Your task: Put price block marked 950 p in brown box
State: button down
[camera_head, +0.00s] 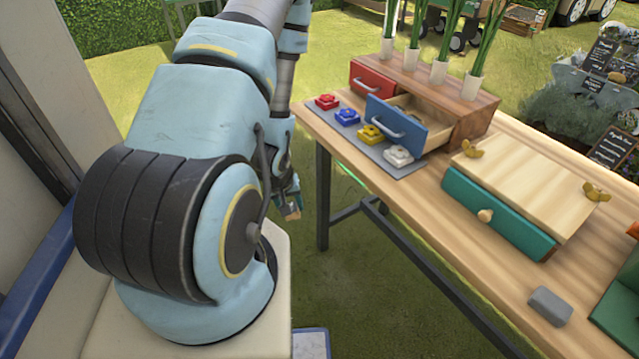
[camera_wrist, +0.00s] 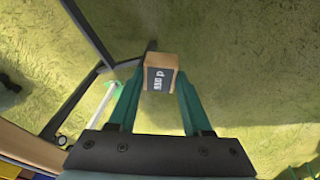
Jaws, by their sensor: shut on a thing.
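My gripper (camera_wrist: 155,92) is shut on a small brown price block (camera_wrist: 162,73) with a dark label; the rotated lettering looks like 950 p. The block is between the green fingertips, over grass. In the head view my gripper (camera_head: 291,208) hangs left of the table, mostly hidden behind my arm. A brown wooden box (camera_head: 473,112) stands at the table's far end, with a red drawer (camera_head: 372,79) closed and a blue drawer (camera_head: 396,124) pulled out. I cannot tell whether this is the brown box of the task.
The wooden table (camera_head: 440,228) fills the right side. A grey mat (camera_head: 377,147) holds red, blue, yellow and white pieces. A pale box (camera_head: 530,185) with a teal drawer (camera_head: 497,212), a grey block (camera_head: 550,305) and a green container (camera_head: 622,310) stand nearer. Potted plants top the brown box.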

jog(key=a+f+m, duration=0.1)
jog(key=a+f, duration=0.5)
jog(key=shift+w+a+f, duration=0.2)
jog(key=shift+a+f, duration=0.05)
jog(key=shift+f, duration=0.1)
